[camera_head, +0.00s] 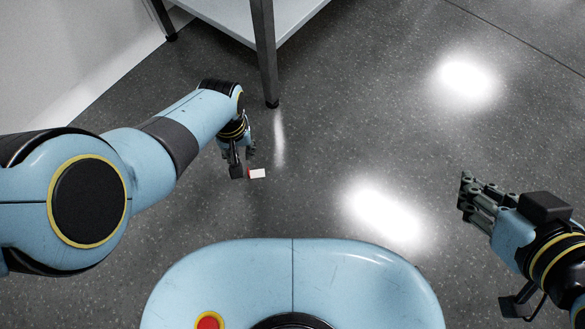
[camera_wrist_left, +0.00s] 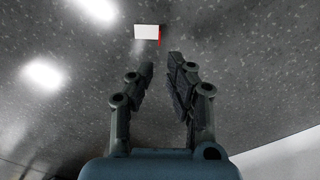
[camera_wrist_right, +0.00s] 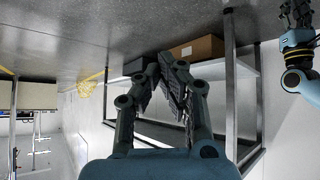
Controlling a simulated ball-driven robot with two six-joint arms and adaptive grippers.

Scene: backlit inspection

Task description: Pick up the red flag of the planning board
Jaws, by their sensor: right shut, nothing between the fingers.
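A small white rectangular piece (camera_head: 258,174) with a narrow red strip along one side shows just beside my left gripper (camera_head: 244,162) in the head view. In the left wrist view the white piece (camera_wrist_left: 146,32) lies beyond the fingertips, with its red strip (camera_wrist_left: 160,36) on its right edge. The strip may be the red flag; it is too small to tell. My left gripper (camera_wrist_left: 160,66) is open, with a gap between its fingers and nothing in it. My right gripper (camera_head: 464,190) is shut and empty, off to the right; its fingertips (camera_wrist_right: 160,58) meet in the right wrist view.
A pale table or shelf (camera_head: 235,14) with dark legs (camera_head: 266,55) stands beyond my left arm. In the right wrist view a shelf bears a brown box (camera_wrist_right: 197,48) and a dark box (camera_wrist_right: 138,66); a yellow mesh-like thing (camera_wrist_right: 91,100) is left of it. Grey floor between my arms is clear.

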